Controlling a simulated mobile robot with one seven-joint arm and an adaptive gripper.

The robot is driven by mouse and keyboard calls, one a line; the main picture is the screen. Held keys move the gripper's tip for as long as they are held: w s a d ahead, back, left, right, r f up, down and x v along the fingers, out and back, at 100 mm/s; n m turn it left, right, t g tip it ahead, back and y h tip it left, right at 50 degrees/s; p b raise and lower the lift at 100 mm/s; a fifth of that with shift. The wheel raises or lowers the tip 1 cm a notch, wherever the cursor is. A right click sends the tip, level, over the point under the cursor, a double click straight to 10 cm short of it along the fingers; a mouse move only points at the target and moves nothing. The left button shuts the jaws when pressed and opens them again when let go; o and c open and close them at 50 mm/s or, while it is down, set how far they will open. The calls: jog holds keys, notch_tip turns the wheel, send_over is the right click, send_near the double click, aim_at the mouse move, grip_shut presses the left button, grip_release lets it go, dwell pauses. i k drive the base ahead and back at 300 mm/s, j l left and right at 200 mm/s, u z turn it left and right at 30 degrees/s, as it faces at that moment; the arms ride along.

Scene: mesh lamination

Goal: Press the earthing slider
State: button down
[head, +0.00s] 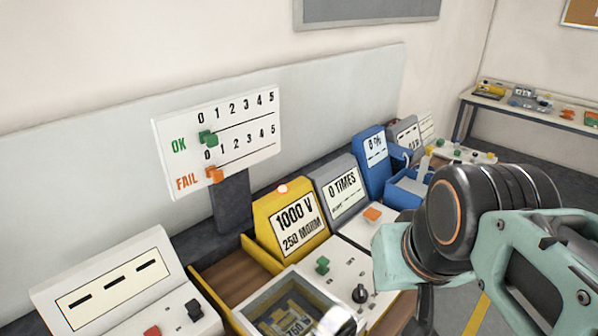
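No control in the head view carries a readable earthing label, so I cannot tell which one is the earthing slider. The yellow tester (264,214) reads 1000 V and 250 MOHM and has a lit red lamp (282,188) on top. On the white panel in front of it are a green control (322,265) and a black knob (360,294). A clear-lidded box (262,297) stands at the front. My arm comes in from the right and covers part of the bench. My gripper's fingers cannot be seen.
The OK/FAIL board (228,134) has its green and orange markers near 0. A grey unit (336,178) reads 0 TIMES, with an orange button (373,214) in front. A blue unit (372,140) stands behind. A white display unit (100,285) is at front left.

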aim_at(323, 262)
jog(key=l+u, duration=0.25)
jog(key=k+l+u, duration=0.25)
jog(key=i+l+u, duration=0.2)
jog(key=u, duration=0.25)
jog(key=i+l, duration=0.2)
jog(key=i, duration=0.15)
jog(key=l+z, duration=0.05)
